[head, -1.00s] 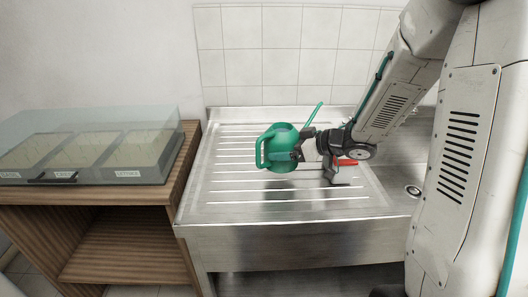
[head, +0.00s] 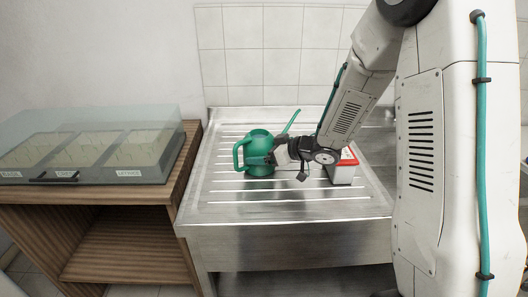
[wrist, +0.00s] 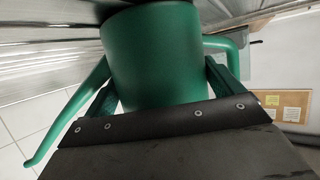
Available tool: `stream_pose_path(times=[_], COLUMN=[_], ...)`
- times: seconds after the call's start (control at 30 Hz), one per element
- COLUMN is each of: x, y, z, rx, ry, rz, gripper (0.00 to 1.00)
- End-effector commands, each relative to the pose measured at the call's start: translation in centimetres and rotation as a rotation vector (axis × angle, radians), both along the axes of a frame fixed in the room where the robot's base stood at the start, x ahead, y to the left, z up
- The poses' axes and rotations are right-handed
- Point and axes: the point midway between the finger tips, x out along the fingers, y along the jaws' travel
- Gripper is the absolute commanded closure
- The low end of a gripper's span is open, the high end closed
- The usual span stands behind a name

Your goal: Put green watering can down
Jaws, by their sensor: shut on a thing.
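The green watering can (head: 259,152) is upright at the metal drainboard (head: 230,205), its handle to the left and its spout pointing up to the right. Its base appears to be on or just above the ribbed surface; I cannot tell for certain whether it touches. My gripper (head: 274,157) is shut on the can's right side. In the wrist view the can's body (wrist: 152,58) fills the space between the fingers, and the drainboard shows close behind it.
A white and red box (head: 342,168) stands on the drainboard just right of the can, behind my wrist. A glass-lidded seed case (head: 90,150) sits on the wooden shelf unit (head: 125,205) at left. The drainboard's front and left are clear.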

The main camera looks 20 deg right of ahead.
Motion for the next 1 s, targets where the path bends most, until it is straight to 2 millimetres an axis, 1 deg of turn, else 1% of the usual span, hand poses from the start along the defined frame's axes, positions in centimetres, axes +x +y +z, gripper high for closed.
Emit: stream_pose_path(times=[0.17, 0.33, 0.37, 0.57, 0.67, 0.77, 1.0], x=[0.1, 0.1, 0.0, 0.0, 0.0, -0.8, -4.4], y=[0.0, 0.0, 0.0, 0.0, 0.0, -0.8, -3.9], z=[0.2, -0.1, -0.2, -0.2, 0.2, 0.6, 2.6], rx=[0.0, 0.001, -0.001, 0.0, 0.0, -0.001, -0.001], ry=[-0.005, -0.004, -0.002, -0.001, -0.003, -0.003, -0.005], rz=[0.0, 0.001, 0.001, 0.0, 0.0, -0.002, -0.005], gripper=[0.65, 0.65, 0.0, 0.0, 0.0, 0.0, 0.0])
